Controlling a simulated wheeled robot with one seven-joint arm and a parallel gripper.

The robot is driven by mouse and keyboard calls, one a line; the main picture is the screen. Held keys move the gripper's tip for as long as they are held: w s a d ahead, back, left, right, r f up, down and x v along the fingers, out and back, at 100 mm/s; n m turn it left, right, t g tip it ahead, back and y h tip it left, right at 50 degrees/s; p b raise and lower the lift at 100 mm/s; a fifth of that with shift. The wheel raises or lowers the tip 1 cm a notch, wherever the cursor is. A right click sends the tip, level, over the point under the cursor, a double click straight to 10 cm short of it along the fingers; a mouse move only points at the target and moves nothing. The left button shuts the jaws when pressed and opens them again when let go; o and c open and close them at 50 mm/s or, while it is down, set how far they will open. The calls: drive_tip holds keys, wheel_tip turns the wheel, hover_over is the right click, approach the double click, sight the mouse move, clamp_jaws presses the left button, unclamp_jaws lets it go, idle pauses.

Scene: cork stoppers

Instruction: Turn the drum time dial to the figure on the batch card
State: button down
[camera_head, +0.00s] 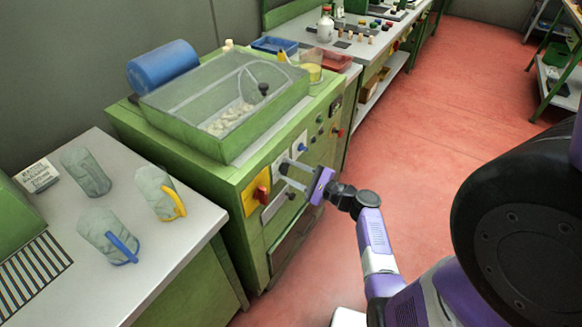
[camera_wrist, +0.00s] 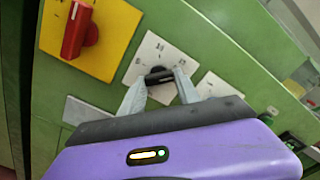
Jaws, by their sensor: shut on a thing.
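The drum time dial is a black knob (camera_wrist: 158,75) on a white plate (camera_wrist: 150,50) with small figures that I cannot read surely, on the green machine's front. In the wrist view my gripper (camera_wrist: 159,82) is shut on the knob, one finger at each side. In the head view my gripper (camera_head: 284,174) reaches the machine front (camera_head: 222,190) from the right and mostly hides the dial. The batch card (camera_head: 38,175) stands on the grey bench at the left; its writing is too small to read.
A red switch on a yellow plate (camera_head: 248,190) sits left of the dial. More controls (camera_head: 320,130) lie to the right. A clear-lidded trough (camera_head: 240,95) tops the machine. The red floor is open at right.

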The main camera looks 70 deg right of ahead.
drive_tip(key=shift+a+f+m+p, duration=0.1)
drive_tip(key=shift+m+p, duration=1.15)
drive_tip(key=shift+m, duration=0.9)
drive_tip(key=shift+a+m+p, duration=0.1)
drive_tip(key=shift+m+p, duration=1.15)
drive_tip(key=shift+m, duration=1.2)
drive_tip(key=c, duration=0.9)
unclamp_jaws()
drive_tip(key=shift+s, duration=0.15)
drive_tip(key=v, duration=0.7)
drive_tip(key=shift+s+a+b, duration=0.1)
drive_tip(key=shift+s+b, duration=0.2)
drive_tip(key=shift+b, duration=0.1)
